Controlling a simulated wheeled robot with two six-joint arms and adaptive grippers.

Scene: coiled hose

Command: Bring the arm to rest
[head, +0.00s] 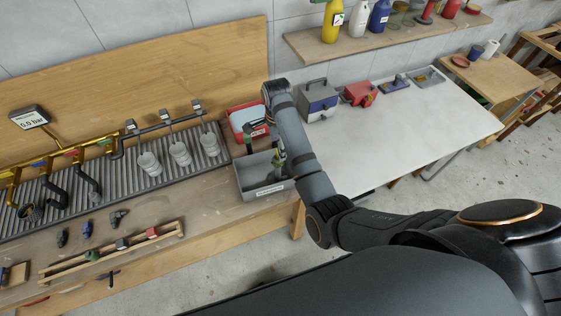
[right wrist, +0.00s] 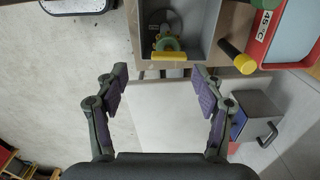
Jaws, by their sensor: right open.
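My right arm reaches in from the right in the head view and bends over the end of the wooden bench (head: 215,190). My right gripper (head: 258,130) hangs above the grey bin (head: 265,192) and is partly hidden by my wrist. In the right wrist view the right gripper (right wrist: 162,78) is open, with nothing between its purple pads. The grey bin (right wrist: 206,30) lies just beyond the fingertips there. It holds a green piece (right wrist: 167,44) with a yellow part. My left gripper is not in view.
A red tray (head: 235,112) stands behind the bin. A toolbox (head: 317,102) and red items (head: 360,93) stand on the white table (head: 420,125), whose middle is clear. A yellow and black handle (right wrist: 237,57) is beside the bin. A slatted rack with cups (head: 180,154) lies left.

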